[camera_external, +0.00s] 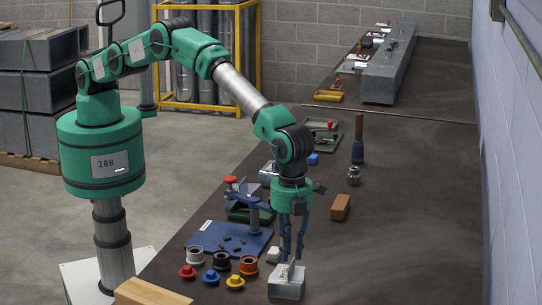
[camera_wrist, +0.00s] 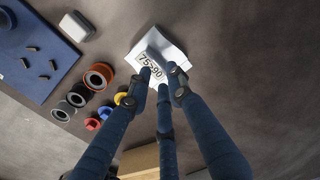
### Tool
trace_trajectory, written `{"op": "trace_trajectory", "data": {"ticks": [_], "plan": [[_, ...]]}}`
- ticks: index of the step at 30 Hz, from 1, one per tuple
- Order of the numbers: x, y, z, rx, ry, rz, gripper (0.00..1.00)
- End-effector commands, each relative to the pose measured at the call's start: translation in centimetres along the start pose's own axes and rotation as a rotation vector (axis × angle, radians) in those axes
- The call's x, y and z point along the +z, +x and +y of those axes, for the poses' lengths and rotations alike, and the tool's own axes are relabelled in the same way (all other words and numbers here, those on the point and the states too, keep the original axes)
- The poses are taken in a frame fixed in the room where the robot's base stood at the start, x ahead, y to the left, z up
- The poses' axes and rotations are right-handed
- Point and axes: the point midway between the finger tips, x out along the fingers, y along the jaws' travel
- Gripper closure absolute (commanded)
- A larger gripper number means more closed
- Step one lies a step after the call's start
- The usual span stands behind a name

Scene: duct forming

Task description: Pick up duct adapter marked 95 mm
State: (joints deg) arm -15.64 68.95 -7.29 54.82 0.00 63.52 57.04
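My gripper (camera_wrist: 160,82) has blue fingers pointing down, in the external view too (camera_external: 290,258). Its fingertips are close to a silver-grey block (camera_external: 286,285) with a pale label that seems to read "75-90" in the wrist view (camera_wrist: 178,52). I cannot tell whether the fingers touch or grip it. Left of the block are three ring-shaped pieces: an orange one (camera_external: 249,266), a black one (camera_external: 221,261) and a white or grey one (camera_external: 195,256). No 95 mm mark can be read on anything.
Red (camera_external: 187,271), blue (camera_external: 211,275) and yellow (camera_external: 235,282) knobbed pieces stand in front of the rings. A blue board (camera_external: 215,240) with small dark pieces lies behind. A wooden block (camera_external: 341,207) and mallet (camera_external: 358,145) stand farther back. The table's right side is clear.

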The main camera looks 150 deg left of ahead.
Motion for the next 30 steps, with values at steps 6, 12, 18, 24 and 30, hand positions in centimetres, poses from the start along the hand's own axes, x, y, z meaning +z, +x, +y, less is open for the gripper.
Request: {"op": "trace_trajectory", "data": {"ticks": [6, 12, 18, 24, 30], "plan": [[0.0, 1.5, 0.1, 0.001, 0.000, -0.001, 0.80], [0.0, 3.6, 0.1, 0.002, 0.000, -0.001, 0.80], [-0.1, 5.0, 0.1, 0.000, 0.000, 0.000, 0.80], [0.0, 5.2, 0.1, 0.000, 0.000, 0.000, 0.80], [0.0, 5.2, 0.1, 0.000, 0.000, 0.000, 0.80]]}}
